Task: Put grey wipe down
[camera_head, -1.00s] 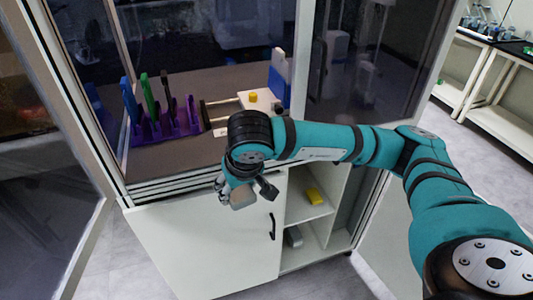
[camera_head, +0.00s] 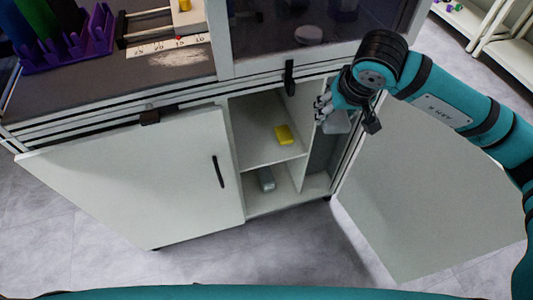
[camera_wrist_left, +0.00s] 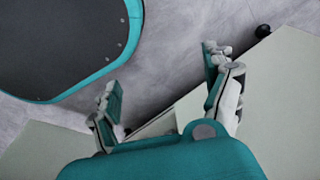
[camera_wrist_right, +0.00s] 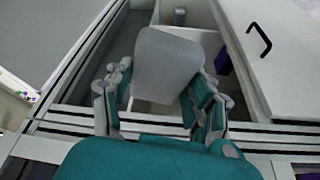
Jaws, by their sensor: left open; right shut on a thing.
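My right gripper (camera_head: 342,112) is shut on the grey wipe (camera_head: 337,122), a flat grey piece, at the upper right of the open cabinet compartment in the head view. In the right wrist view the wipe (camera_wrist_right: 166,65) stands between the fingers of the right gripper (camera_wrist_right: 163,92), with the compartment behind it. My left gripper (camera_wrist_left: 165,88) is open and empty in the left wrist view, above the floor and pale panels. It does not show in the head view.
The open compartment has an upper shelf (camera_head: 262,150) bearing a yellow block (camera_head: 284,135); a grey block (camera_head: 266,179) lies below. A closed white door (camera_head: 150,185) is at left, an open door (camera_head: 425,200) at right. A purple rack (camera_head: 75,45) stands on the worktop.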

